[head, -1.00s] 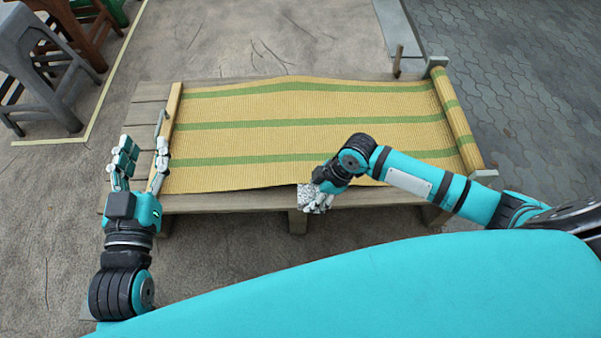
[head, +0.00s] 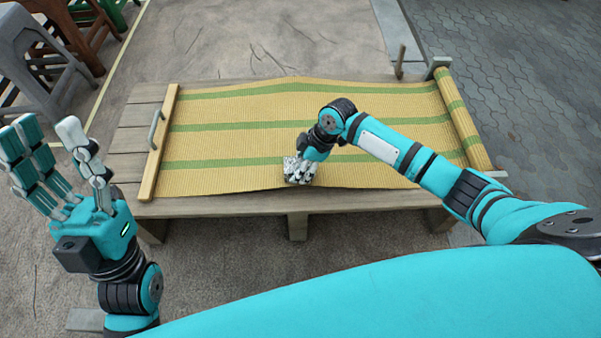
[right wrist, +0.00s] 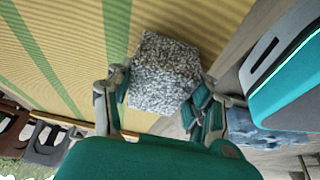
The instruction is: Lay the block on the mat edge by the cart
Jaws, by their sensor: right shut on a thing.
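A grey-and-white speckled block (head: 293,171) is in my right gripper (head: 303,167) at the near edge of the mat (head: 250,108), around the middle of its length. The right wrist view shows the fingers (right wrist: 160,92) on both sides of the block (right wrist: 165,72), with mat below and beside it. I cannot tell whether the block touches the mat. The yellow mat with green stripes lies on the low wooden cart (head: 122,141). My left gripper (head: 55,152) is open and empty, left of the cart.
A wooden bar with a metal handle (head: 156,135) lies along the mat's left end. The mat's right end is rolled up (head: 463,118). A grey stool (head: 40,55) and other stools stand at the upper left. The mat's middle is clear.

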